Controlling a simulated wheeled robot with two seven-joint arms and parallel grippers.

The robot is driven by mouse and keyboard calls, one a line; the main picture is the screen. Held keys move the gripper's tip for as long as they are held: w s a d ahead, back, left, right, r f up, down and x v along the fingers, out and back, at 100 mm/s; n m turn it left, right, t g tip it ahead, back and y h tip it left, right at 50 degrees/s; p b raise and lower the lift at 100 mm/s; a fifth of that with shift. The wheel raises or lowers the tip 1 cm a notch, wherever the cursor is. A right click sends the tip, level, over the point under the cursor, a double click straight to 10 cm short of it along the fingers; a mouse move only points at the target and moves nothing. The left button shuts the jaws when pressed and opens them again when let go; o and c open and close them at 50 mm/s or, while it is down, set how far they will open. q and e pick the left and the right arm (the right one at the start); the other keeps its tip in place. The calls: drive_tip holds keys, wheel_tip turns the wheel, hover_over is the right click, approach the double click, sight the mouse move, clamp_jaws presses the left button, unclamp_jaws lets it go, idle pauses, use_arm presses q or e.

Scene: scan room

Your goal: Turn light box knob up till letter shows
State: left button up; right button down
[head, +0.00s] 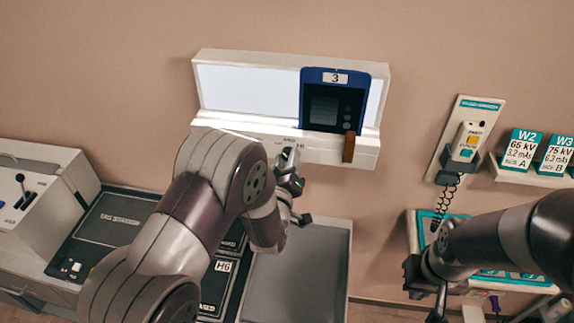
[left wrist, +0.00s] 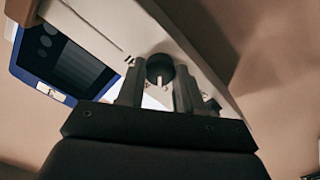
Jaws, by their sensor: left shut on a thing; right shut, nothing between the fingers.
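The light box (head: 245,90) is a white wall unit with a bright panel. A blue-framed dark film marked 3 (head: 315,97) hangs on its right part; no letter is readable on it. The film also shows in the left wrist view (left wrist: 72,68). My left gripper (head: 288,160) is at the box's lower front ledge. In the left wrist view its two fingers stand on either side of the round black knob (left wrist: 160,67), which has a white mark, and are shut on it. My right gripper (head: 438,292) is shut and empty at the lower right, away from the box.
A brown block (head: 349,147) sits at the ledge's right end. A handset (head: 465,141) with a coiled cord hangs on the wall to the right, beside the W2 card (head: 522,149) and W3 card (head: 557,154). A grey tray surface (head: 300,270) lies below.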

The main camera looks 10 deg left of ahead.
use_arm(q)
drive_tip(key=shift+f+m+b, duration=0.15)
drive_tip(key=shift+m+b, duration=2.05)
drive_tip(key=shift+m, duration=2)
drive_tip(key=o, duration=1)
drive_tip(key=shift+s, duration=0.15)
drive_tip(key=shift+o, duration=0.2)
drive_tip(key=shift+s, duration=0.1)
